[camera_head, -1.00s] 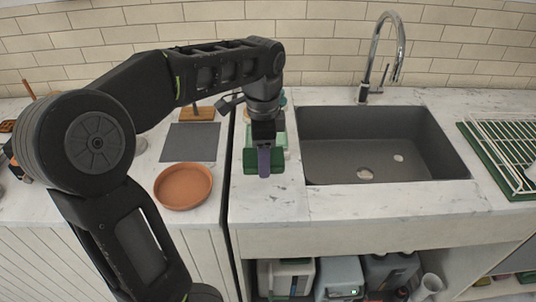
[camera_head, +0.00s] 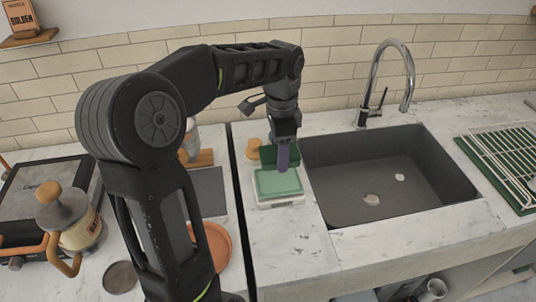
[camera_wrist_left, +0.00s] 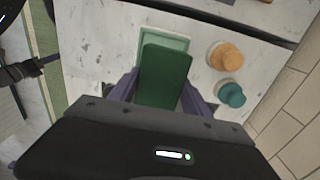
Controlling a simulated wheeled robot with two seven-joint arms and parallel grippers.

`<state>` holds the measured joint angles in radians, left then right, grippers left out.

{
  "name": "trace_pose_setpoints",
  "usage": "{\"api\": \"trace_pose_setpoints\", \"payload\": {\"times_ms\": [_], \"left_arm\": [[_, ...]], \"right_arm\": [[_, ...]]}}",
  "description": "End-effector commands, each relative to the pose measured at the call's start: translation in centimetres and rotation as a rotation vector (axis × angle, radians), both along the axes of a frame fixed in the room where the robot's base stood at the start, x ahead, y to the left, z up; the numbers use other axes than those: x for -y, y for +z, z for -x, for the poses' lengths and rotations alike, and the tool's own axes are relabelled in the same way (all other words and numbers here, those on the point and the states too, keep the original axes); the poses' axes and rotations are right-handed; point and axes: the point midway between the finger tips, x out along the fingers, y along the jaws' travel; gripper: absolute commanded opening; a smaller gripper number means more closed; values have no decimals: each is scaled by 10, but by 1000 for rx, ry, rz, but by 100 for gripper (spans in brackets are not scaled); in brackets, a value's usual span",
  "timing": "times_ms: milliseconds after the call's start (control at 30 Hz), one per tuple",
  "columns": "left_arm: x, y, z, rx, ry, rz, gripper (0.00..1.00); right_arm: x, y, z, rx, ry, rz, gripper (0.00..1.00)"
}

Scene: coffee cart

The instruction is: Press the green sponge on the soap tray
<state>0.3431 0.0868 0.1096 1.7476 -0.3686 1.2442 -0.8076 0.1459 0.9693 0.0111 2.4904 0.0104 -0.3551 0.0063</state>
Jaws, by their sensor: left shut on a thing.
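My left gripper (camera_head: 283,160) is shut on the dark green sponge (camera_head: 267,154), which also shows between its purple fingers in the left wrist view (camera_wrist_left: 165,75). The soap tray (camera_head: 278,183) is a pale green rectangle with a light rim, on the counter left of the sink. In the head view the sponge is at the tray's back side, partly hidden by the fingers. In the wrist view it covers most of the tray, whose pale rim (camera_wrist_left: 180,43) shows around it. I cannot tell whether sponge and tray touch. My right gripper is not in view.
An orange round item (camera_wrist_left: 230,57) and a teal one (camera_wrist_left: 231,94) stand beside the tray. The grey sink (camera_head: 370,185) with its tall faucet (camera_head: 385,75) is to the right. A terracotta saucer (camera_head: 217,245) is to the left. The counter in front of the tray is clear.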

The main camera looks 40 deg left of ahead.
Motion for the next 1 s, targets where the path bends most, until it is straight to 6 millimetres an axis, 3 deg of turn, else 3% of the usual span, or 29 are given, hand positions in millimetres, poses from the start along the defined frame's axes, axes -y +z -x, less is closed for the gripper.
{"api": "trace_pose_setpoints", "payload": {"times_ms": [467,1000], "left_arm": [[-1,-7,1,-1,7,0,23],[-1,-56,1,0,7,0,23]], "right_arm": [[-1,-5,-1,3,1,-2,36],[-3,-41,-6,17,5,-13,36]]}}
